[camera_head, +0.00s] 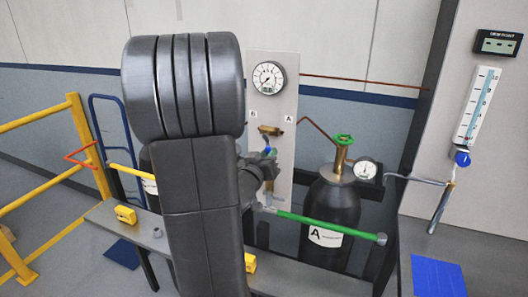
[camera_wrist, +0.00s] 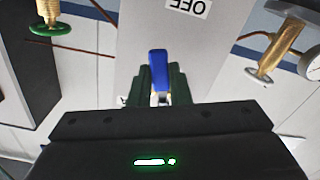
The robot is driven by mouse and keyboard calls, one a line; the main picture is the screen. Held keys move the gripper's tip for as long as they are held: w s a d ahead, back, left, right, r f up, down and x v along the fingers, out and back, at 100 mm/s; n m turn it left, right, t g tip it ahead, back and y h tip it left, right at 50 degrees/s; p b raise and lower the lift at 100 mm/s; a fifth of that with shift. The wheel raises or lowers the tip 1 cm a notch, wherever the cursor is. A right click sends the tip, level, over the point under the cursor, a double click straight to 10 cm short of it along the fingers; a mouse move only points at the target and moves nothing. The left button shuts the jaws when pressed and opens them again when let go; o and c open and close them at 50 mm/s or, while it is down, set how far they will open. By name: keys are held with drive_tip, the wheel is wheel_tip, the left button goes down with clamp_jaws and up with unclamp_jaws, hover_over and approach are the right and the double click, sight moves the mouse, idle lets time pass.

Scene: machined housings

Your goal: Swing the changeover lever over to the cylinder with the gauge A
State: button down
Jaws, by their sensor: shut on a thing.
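My gripper (camera_wrist: 158,82) is shut on a blue lever (camera_wrist: 158,62), with a dark green finger on either side of it. A brass fitting (camera_head: 269,131) sits between the panel's B and A labels. The dark cylinder (camera_head: 325,210) labelled A stands to the right, with a green handwheel (camera_head: 343,139) and a gauge (camera_head: 366,169). The other cylinder is mostly hidden behind my arm.
A green bar (camera_head: 330,225) crosses in front of cylinder A. A yellow railing (camera_head: 60,175) stands at the left. A blue-knobbed flow meter (camera_head: 477,108) hangs at the right above a grey bench with a blue pad (camera_head: 437,277). An OFF label (camera_wrist: 187,6) appears upside down on the panel.

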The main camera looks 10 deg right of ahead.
drive_tip(key=shift+s+d+r+n+p, duration=0.3)
drive_tip(key=shift+n+p, duration=0.35)
drive_tip(key=shift+n, duration=0.55)
drive_tip(key=shift+s+d+r+n+p, duration=0.15)
drive_tip(key=shift+d+r+n+p, duration=0.2)
drive_tip(key=shift+n+p, duration=0.6)
drive_tip(key=shift+s+d+r+n+p, duration=0.2)
drive_tip(key=shift+d+r+n+p, duration=0.15)
drive_tip(key=shift+n, duration=1.1)
drive_tip(key=c, duration=1.3)
unclamp_jaws()
drive_tip(key=shift+c, duration=0.2)
drive_tip(key=shift+s+a, duration=0.1)
drive_tip(key=shift+s, duration=0.05)
drive_tip(key=b+v, duration=0.1)
drive_tip(key=v, duration=1.2)
drive_tip(key=shift+s, duration=0.2)
drive_tip(key=shift+a, duration=0.15)
